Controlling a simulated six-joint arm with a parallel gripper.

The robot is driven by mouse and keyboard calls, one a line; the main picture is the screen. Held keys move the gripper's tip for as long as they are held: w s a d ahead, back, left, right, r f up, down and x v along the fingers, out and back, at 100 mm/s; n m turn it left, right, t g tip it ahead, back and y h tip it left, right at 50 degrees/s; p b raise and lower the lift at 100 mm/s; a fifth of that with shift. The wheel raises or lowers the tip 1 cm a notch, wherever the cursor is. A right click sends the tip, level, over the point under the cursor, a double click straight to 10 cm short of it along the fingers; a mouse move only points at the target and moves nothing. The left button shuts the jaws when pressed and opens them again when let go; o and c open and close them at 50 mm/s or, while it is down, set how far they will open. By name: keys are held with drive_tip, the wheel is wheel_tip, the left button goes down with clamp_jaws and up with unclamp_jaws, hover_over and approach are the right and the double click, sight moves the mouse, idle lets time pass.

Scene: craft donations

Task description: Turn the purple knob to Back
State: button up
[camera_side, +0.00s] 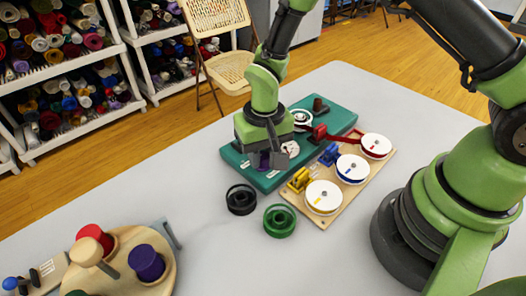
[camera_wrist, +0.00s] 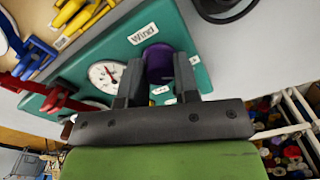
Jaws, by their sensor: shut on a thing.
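The purple knob (camera_wrist: 158,60) stands on the green board (camera_wrist: 112,47), between the two dark fingers of my gripper (camera_wrist: 159,76). My gripper is shut on the knob. A white label reading "Wind" (camera_wrist: 143,33) lies on the board beside the knob. Other white labels near the fingers are partly hidden and I cannot read them. In the side view my gripper (camera_side: 271,160) points down over the near left end of the board, and only a bit of purple shows there. I cannot tell which label the knob points to.
A round white dial (camera_wrist: 103,75) with a needle is on the board next to the fingers. A wooden board (camera_side: 322,225) with white discs and red, blue and yellow levers lies to the right. A black ring (camera_side: 241,200) and a green ring (camera_side: 280,221) lie on the table in front.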

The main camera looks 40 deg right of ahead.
idle(0.4)
drive_tip(key=o, duration=0.7)
drive_tip(key=shift+c, duration=0.2)
wheel_tip(320, 180, up, 10)
drive_tip(key=shift+d, duration=0.15)
wheel_tip(320, 180, up, 12)
drive_tip(key=f+t+y, duration=0.1)
drive_tip(key=t, duration=0.2)
hover_over(264, 155)
drive_tip(key=s+d, duration=0.4)
drive_tip(key=s, duration=0.1)
drive_tip(key=s+d+r+t, duration=0.2)
drive_tip(key=s+r+t, duration=0.2)
drive_tip(key=s, duration=0.7)
wheel_tip(264, 155, up, 2)
drive_tip(key=shift+d+r+y, duration=0.15)
drive_tip(key=shift+r+y, duration=0.05)
drive_tip(key=shift+y, duration=0.2)
